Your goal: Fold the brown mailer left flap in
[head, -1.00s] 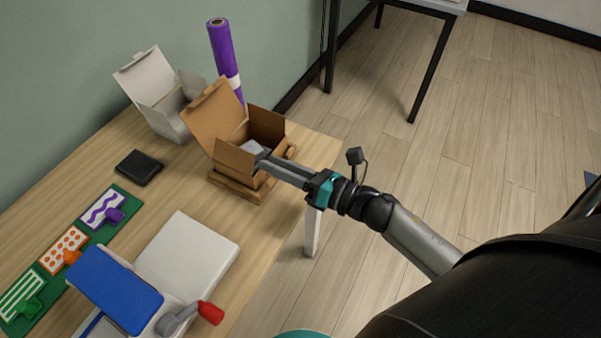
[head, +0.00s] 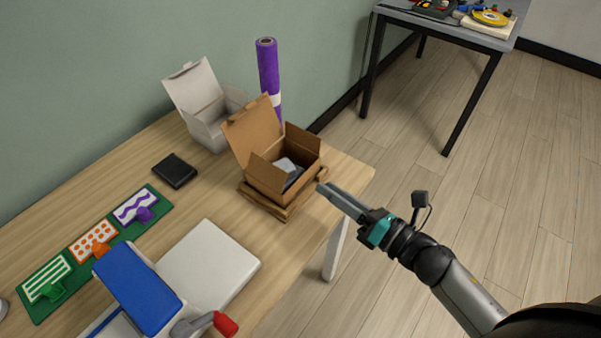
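The brown mailer (head: 268,185) stands open at the right part of the wooden table. Its lid (head: 252,130) leans up and back. A side flap (head: 264,172) stands up at the mailer's left, and another flap (head: 303,139) stands at the far right side. A grey and white item (head: 287,167) lies inside. My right gripper (head: 321,188) is to the right of the mailer, apart from it, near the table's edge. Its fingers look closed together with nothing between them. My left gripper is not in view.
The mailer rests on a wooden base (head: 262,204). A white open box (head: 209,127) and a purple roll (head: 268,70) stand behind it. A black wallet-like object (head: 174,170), a green board (head: 42,308) and a blue-and-white press (head: 140,290) are to the left.

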